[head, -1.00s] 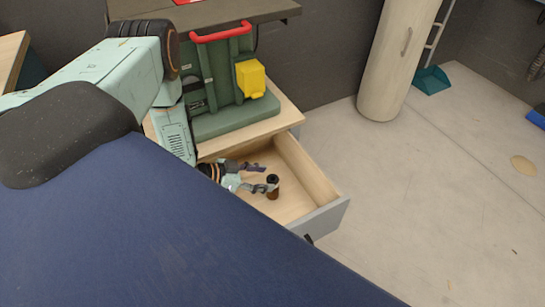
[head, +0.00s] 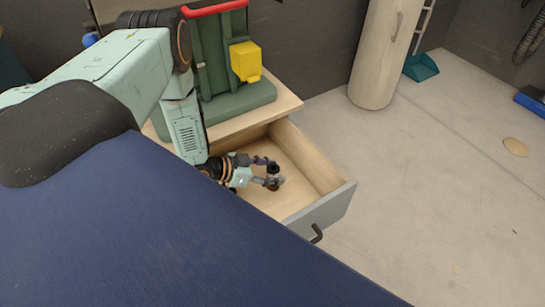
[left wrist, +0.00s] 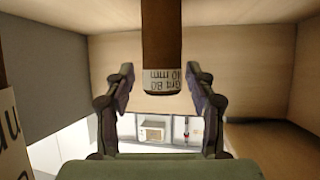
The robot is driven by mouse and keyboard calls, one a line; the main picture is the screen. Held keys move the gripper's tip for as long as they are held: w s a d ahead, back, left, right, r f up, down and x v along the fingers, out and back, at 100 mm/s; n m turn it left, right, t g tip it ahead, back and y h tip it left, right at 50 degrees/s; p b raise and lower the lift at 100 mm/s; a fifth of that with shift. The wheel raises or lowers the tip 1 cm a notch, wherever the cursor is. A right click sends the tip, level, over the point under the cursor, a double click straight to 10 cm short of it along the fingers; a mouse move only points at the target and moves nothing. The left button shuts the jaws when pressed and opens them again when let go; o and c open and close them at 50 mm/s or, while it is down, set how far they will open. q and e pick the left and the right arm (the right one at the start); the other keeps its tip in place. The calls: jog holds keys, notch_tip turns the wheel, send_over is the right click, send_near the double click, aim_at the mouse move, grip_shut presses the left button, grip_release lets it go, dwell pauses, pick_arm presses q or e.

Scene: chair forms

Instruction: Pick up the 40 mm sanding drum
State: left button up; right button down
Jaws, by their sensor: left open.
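The 40 mm sanding drum (left wrist: 162,45) is a brown cylinder with a pale label reading "40 mm" upside down in the left wrist view. In the head view the drum (head: 272,187) is in the open drawer (head: 328,208), partly covered by my fingers. My left gripper (head: 273,176) is open at the drum. In the left wrist view its two fingers (left wrist: 160,78) are spread, with the drum between them and a gap on each side. A second brown labelled cylinder (left wrist: 8,130) shows at the left edge of that view. My right gripper is not in view.
The drawer's wooden walls stand close around my left gripper. A green case (head: 232,98) with a red handle and a yellow box (head: 245,61) stand on the cabinet top behind. A pale cylinder (head: 374,70) stands farther back. The floor at right is mostly clear.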

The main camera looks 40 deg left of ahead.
pick_arm(q)
jog(key=shift+b+x, duration=1.75)
jog(key=shift+x, duration=0.55)
jog(key=shift+r, duration=0.2)
jog(key=shift+w, duration=0.1)
jog(key=shift+c, duration=0.5)
jog(key=shift+a, duration=0.1)
grip_shut()
